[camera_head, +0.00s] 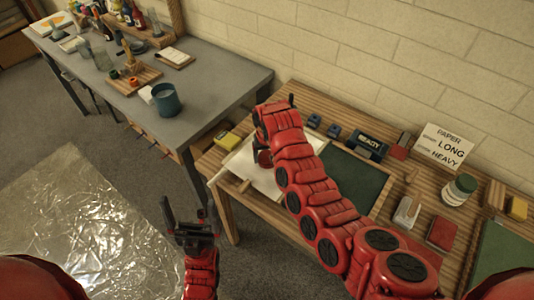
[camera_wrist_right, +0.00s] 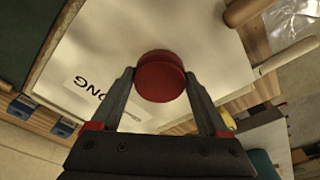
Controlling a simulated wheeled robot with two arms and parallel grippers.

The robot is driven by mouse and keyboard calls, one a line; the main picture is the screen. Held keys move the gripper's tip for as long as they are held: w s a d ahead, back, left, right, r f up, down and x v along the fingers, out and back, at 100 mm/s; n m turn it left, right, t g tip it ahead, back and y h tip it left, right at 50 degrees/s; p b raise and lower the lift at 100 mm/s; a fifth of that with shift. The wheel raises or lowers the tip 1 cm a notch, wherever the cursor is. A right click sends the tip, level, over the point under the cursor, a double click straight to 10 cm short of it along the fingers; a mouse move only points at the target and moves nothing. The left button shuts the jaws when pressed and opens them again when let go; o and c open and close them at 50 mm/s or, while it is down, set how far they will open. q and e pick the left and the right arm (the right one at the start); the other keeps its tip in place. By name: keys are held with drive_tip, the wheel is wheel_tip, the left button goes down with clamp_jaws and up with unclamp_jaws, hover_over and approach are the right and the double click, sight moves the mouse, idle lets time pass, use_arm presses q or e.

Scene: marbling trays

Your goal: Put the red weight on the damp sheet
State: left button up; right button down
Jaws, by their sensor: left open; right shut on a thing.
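The red weight (camera_wrist_right: 160,77) is a short round piece between the fingertips of my right gripper (camera_wrist_right: 160,82) in the wrist view. The gripper is shut on it. In the head view the weight (camera_head: 264,158) shows partly below the end of my right arm. A white sheet (camera_head: 240,169) lies under it on the wooden table and also fills much of the wrist view (camera_wrist_right: 215,45), with a label reading "ONG". I cannot tell whether the weight touches the sheet. My left gripper (camera_head: 189,212) is open and empty, in front of the table, above the floor.
A green tray (camera_head: 355,181) lies right of the sheet, beyond my right arm. A dark box (camera_head: 370,146), a sign (camera_head: 443,147), a jar (camera_head: 460,188) and a red block (camera_head: 441,233) stand around it. A yellow block (camera_head: 228,141) is behind the sheet. A grey table (camera_head: 205,85) stands left.

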drive_tip(key=shift+f, duration=0.15)
drive_tip(key=shift+f, duration=0.15)
unclamp_jaws()
